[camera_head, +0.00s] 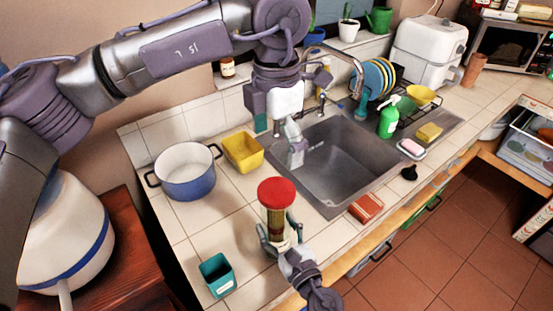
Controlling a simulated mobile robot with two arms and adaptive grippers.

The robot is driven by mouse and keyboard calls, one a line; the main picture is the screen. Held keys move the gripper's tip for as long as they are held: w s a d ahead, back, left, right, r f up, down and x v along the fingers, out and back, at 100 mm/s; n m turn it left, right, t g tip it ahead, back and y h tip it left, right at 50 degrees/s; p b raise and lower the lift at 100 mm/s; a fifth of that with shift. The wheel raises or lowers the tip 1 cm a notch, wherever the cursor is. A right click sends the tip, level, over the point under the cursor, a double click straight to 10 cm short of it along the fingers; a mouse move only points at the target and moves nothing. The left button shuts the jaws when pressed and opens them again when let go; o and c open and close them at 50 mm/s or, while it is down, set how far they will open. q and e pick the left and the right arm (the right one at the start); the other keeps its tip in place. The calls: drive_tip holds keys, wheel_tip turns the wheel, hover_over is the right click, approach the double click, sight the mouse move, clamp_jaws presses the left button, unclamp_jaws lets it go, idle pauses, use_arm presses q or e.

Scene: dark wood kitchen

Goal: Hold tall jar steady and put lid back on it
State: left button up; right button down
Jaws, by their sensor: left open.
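The tall jar (275,227) stands upright on the tiled counter in front of the sink, with dark contents behind clear walls. The red lid (276,193) rests on top of the jar and looks level; I cannot tell whether it is fully seated. My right gripper (278,238) comes in from the bottom, with its fingers on either side of the jar's lower part, closed around it. My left gripper (296,158) hangs over the sink's left side, behind and above the jar. It is open, empty and apart from the lid.
The sink (345,170) lies behind the jar. A blue pot (186,177) and a yellow container (243,152) stand to the left, a teal container (217,273) at front left. A red-brown block (366,207) and a green bottle (388,122) are to the right.

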use_arm(q)
drive_tip(key=shift+r, duration=0.4)
use_arm(e)
drive_tip(key=shift+c, duration=0.2)
unclamp_jaws()
drive_tip(key=v, duration=1.2)
